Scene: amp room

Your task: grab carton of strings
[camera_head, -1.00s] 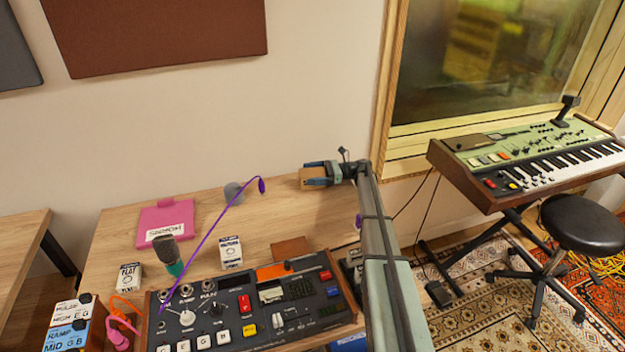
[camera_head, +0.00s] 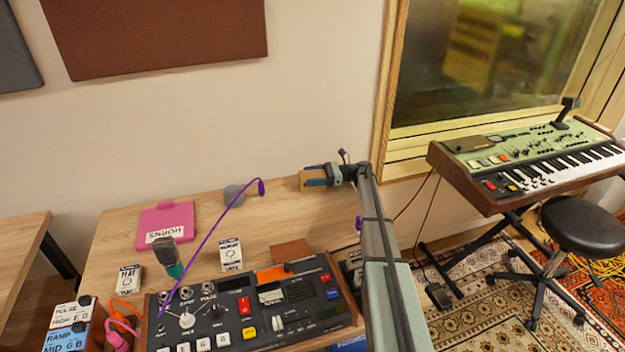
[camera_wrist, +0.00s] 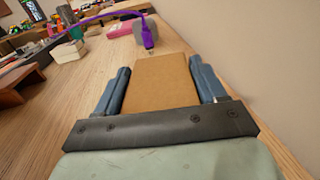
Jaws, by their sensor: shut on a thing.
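My gripper (camera_head: 310,177) is at the back right of the wooden desk, near the wall, at the end of my arm. It is shut on a plain brown carton (camera_wrist: 160,84), with one blue finger along each side in the wrist view. In the head view the carton (camera_head: 311,184) shows partly, with the fingers covering some of it. No writing shows on its visible face. I cannot tell whether its underside touches the desk.
A grey round object (camera_head: 233,194) with a purple cable (camera_head: 222,222) lies left of the gripper. A pink case (camera_head: 165,223), a microphone (camera_head: 170,257), small white cartons (camera_head: 230,255) and a control console (camera_head: 250,315) occupy the desk. Labelled boxes (camera_head: 72,326) stand at lower left.

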